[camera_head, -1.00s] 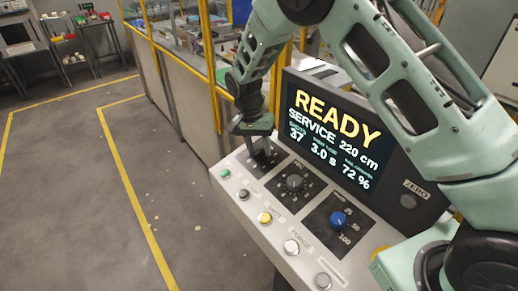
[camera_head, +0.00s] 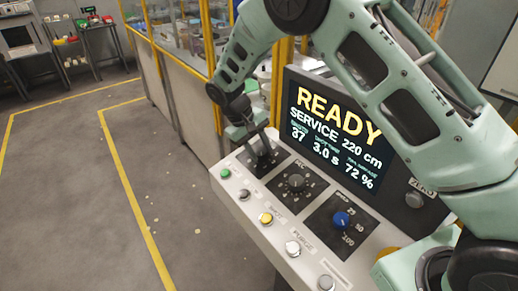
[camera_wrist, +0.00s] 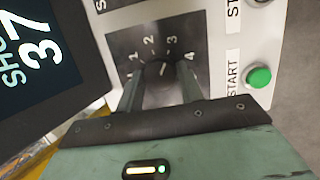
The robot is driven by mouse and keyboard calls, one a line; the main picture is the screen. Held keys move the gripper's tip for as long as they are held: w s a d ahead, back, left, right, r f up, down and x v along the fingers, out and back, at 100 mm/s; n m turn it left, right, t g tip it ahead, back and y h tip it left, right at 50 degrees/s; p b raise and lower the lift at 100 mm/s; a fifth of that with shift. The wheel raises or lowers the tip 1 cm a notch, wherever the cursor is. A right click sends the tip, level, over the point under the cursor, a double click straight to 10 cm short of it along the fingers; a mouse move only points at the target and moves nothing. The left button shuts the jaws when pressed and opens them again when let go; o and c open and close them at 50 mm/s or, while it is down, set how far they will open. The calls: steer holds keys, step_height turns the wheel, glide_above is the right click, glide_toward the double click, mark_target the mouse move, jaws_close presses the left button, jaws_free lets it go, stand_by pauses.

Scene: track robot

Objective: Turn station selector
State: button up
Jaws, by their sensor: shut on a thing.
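The station selector is the dark knob on the leftmost black dial plate of the console; in the wrist view the knob (camera_wrist: 160,74) sits below a scale numbered 1 to 4. A pale mark on it appears to slant up toward the 3. My gripper (camera_wrist: 160,82) has one finger on each side of the knob and is shut on it. In the head view my gripper (camera_head: 263,150) reaches down onto the far-left dial plate (camera_head: 250,161) and hides most of the knob.
The console screen (camera_head: 333,130) reads READY, SERVICE 220 cm. A middle knob (camera_head: 296,182) and a blue knob (camera_head: 341,219) sit to the right. A green START button (camera_wrist: 259,77) is near the gripper; several other buttons line the front edge. Open floor lies left.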

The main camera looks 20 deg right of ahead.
steer(key=n+t+h, duration=0.1)
steer(key=n, duration=0.6)
steer(key=shift+s+b, duration=0.1)
steer(key=shift+b, duration=0.2)
steer(key=n+t, duration=0.1)
steer(key=n, duration=0.2)
steer(key=n+t, duration=0.1)
steer(key=n, duration=0.3)
steer(key=shift+s+h, duration=0.1)
steer(key=shift+h, duration=0.2)
steer(key=n+t+p, duration=0.1)
steer(key=n, duration=0.4)
steer(key=shift+d+r+n, duration=0.1)
steer(key=shift+n, duration=0.2)
steer(key=n, duration=0.2)
steer(key=n+t+y+p, duration=0.1)
steer(key=n, duration=0.2)
steer(key=shift+y, duration=0.3)
steer(key=shift+d+n, duration=0.1)
steer(key=shift+n, duration=0.2)
steer(key=o, duration=1)
